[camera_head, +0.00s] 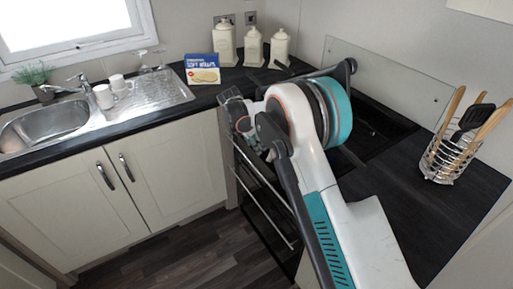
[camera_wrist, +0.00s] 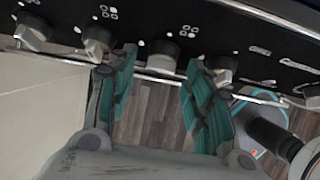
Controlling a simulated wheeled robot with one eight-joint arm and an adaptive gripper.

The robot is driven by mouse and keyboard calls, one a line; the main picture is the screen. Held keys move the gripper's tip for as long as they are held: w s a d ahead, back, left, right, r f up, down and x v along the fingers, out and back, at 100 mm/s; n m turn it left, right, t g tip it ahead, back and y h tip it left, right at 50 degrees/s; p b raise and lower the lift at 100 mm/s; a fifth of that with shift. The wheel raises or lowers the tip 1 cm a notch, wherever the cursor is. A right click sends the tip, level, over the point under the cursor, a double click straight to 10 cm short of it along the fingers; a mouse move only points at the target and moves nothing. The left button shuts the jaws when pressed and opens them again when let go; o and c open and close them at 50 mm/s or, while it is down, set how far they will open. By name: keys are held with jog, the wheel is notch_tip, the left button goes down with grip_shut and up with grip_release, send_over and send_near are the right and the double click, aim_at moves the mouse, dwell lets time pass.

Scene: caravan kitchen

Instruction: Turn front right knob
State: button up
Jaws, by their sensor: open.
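In the wrist view, a black cooker panel (camera_wrist: 175,20) runs across the top with a row of knobs. My gripper (camera_wrist: 162,62) is open, its two teal fingers pointing at the panel. One knob (camera_wrist: 163,53) lies between the fingertips in the picture; contact cannot be told. Another knob (camera_wrist: 97,40) is by the left fingertip, and another (camera_wrist: 222,69) is by the right fingertip. Small burner marks are printed near the knobs, but I cannot read which is the front right one. In the head view my gripper (camera_head: 235,107) is at the cooker front, and my arm hides the knobs.
A metal rail (camera_wrist: 150,75) runs below the knobs. In the head view, the dark hob (camera_head: 385,128) lies behind my arm. A wire utensil holder (camera_head: 447,160) stands right, a blue box (camera_head: 202,68) and white canisters (camera_head: 225,45) at the back. The floor (camera_head: 190,255) is clear.

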jog(key=shift+w+d+f, duration=0.15)
jog(key=shift+d+f, duration=0.1)
jog(key=shift+f, duration=0.35)
jog(key=c, duration=1)
jog(key=shift+c, duration=0.2)
